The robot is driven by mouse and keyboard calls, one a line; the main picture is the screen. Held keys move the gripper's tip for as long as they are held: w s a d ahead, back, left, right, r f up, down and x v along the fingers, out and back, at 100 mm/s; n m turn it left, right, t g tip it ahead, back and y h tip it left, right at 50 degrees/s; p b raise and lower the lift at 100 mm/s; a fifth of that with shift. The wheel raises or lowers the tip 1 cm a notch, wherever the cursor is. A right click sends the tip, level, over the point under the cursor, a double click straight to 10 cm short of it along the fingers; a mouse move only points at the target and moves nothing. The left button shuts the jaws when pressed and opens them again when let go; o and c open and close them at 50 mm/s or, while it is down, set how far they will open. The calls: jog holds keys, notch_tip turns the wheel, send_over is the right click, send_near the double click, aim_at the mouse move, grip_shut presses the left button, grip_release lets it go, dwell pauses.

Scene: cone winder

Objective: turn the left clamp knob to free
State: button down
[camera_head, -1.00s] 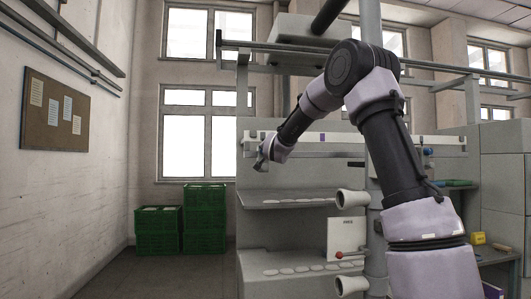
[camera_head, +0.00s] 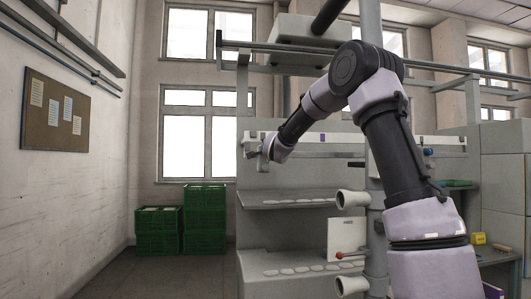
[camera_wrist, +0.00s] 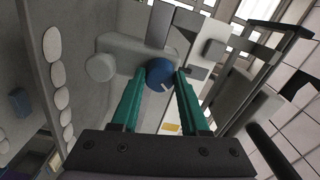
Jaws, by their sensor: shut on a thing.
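The left clamp knob (camera_wrist: 159,73) is round and blue with a short white mark at its lower right edge in the wrist view. It sits between the tips of the two green fingers of my gripper (camera_wrist: 158,82). The gripper is shut on it, one finger on each side. In the head view my gripper (camera_head: 264,157) is at the left end of the machine's pale rail (camera_head: 345,139). The knob is too small and covered there to make out clearly.
In the wrist view a grey round boss (camera_wrist: 100,67) and a grey block (camera_wrist: 214,48) stand close beside the knob. Below the rail in the head view is a shelf (camera_head: 255,204) with pale discs. Green crates (camera_head: 204,220) stand on the floor at left.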

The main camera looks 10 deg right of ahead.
jog(key=shift+f, duration=0.1)
jog(key=shift+c, duration=2)
grip_release()
jog(key=shift+s, duration=0.1)
jog(key=s, duration=1)
jog(key=shift+s, duration=0.3)
jog(key=s+d+f+n+g, duration=0.2)
jog(key=s+f+n+g, duration=0.1)
jog(key=s, duration=1)
jog(key=s+d+f+n+g+y, duration=0.1)
jog(key=s+f+n+g, duration=0.3)
jog(key=s, duration=0.9)
jog(key=s+d+f+n+g+y, duration=0.1)
jog(key=s+d+f+n+g, duration=0.2)
jog(key=s, duration=1)
notch_tip(320, 180, down, 4)
jog(key=shift+s+r+n+g, duration=0.15)
jog(key=shift+s+n+g, duration=0.25)
jog(key=shift+n, duration=0.6)
